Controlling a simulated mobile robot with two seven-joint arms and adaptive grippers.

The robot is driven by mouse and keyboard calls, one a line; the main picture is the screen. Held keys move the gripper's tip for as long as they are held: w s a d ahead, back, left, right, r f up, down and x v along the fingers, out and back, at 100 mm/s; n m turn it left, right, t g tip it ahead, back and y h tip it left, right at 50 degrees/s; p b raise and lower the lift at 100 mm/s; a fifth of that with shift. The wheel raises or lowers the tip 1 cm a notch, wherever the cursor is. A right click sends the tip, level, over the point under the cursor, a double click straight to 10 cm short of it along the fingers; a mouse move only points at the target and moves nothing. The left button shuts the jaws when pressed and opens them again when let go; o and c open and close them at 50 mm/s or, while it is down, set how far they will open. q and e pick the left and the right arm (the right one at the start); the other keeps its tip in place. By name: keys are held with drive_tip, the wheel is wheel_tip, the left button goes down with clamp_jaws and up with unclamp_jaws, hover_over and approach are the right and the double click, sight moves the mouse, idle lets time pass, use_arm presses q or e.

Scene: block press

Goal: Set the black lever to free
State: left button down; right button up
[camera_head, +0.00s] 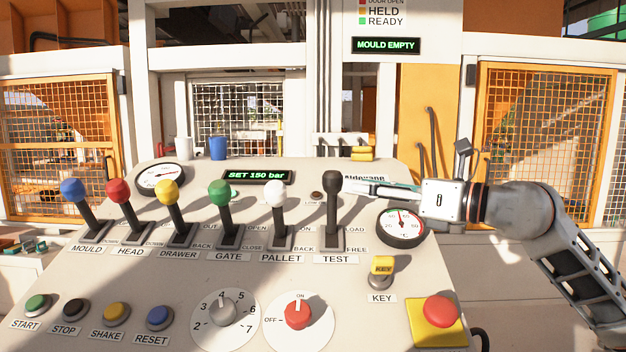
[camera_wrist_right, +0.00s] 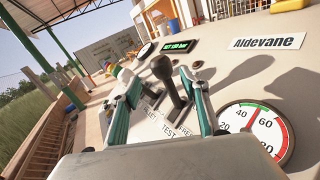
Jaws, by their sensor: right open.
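The black lever (camera_head: 332,208) stands at the right end of the lever row, above the TEST plate. Its slot is marked LOAD on the far side and FREE on the near side. The lever points up and its knob shows higher than the other knobs; I cannot tell its exact setting. My right gripper (camera_head: 352,186) comes in from the right at knob height. In the right wrist view the lever (camera_wrist_right: 171,86) stands between the two spread fingers of the open gripper (camera_wrist_right: 165,92), not clamped. My left gripper is out of view.
The white lever (camera_head: 277,210) stands just left, with green, yellow, red and blue levers beyond. A round gauge (camera_head: 402,224) lies under my right arm. A yellow key switch (camera_head: 381,268) and red stop button (camera_head: 440,310) are nearer.

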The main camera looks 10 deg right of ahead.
sight(342, 181)
drive_tip(key=shift+w, duration=0.25)
drive_tip(key=shift+w+a+r, duration=0.1)
drive_tip(key=shift+w+r, duration=0.05)
drive_tip(key=p+x, duration=0.2)
drive_tip(key=x, duration=0.3)
drive_tip(key=shift+w+a, duration=0.6)
drive_tip(key=shift+w, duration=0.1)
clamp_jaws()
